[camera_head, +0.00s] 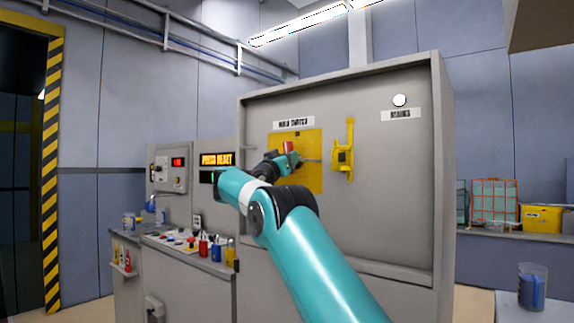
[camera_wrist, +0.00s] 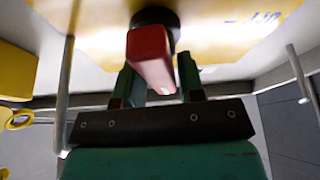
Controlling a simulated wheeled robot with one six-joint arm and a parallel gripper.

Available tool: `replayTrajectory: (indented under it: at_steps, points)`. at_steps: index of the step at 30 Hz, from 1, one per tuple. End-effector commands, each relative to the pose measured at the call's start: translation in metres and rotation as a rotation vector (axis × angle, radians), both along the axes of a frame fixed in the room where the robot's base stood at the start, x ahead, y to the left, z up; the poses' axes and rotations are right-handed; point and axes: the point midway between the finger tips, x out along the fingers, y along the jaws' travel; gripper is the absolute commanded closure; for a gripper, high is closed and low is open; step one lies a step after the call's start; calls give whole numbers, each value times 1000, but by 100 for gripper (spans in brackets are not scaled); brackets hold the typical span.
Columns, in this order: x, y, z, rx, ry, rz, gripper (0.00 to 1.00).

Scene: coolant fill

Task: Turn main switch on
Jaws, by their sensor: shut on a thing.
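The main switch has a red handle (camera_head: 289,147) on a yellow plate (camera_head: 311,178), under a dark-lettered label (camera_head: 294,122) on the grey cabinet. My gripper (camera_head: 283,158) is at the plate and partly covers the switch. In the wrist view the red handle (camera_wrist: 150,58) comes out from a dark round base (camera_wrist: 154,17) on the yellow plate (camera_wrist: 222,35). The two green fingers of my gripper (camera_wrist: 158,82) stand on either side of the handle, shut on it.
A yellow fitting (camera_head: 344,152) is on the cabinet right of the plate. A white round lamp (camera_head: 399,100) is above a label at the upper right. A bench (camera_head: 188,249) with small bottles stands left. Thin rods (camera_wrist: 61,95) flank the gripper in the wrist view.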

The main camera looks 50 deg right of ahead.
Motion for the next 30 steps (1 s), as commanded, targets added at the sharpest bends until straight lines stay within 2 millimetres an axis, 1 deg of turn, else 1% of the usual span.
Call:
replayTrajectory:
  at_steps: [4,10,26,27,28,30]
  points:
    - [0,0,-1,7,-70,0,88]
    - [-1,0,-1,11,-126,-1,88]
    - [-1,0,0,12,-146,0,88]
    - [-1,0,0,12,-146,0,55]
    - [-1,0,0,12,-146,0,48]
    - [-1,0,0,11,-145,-1,47]
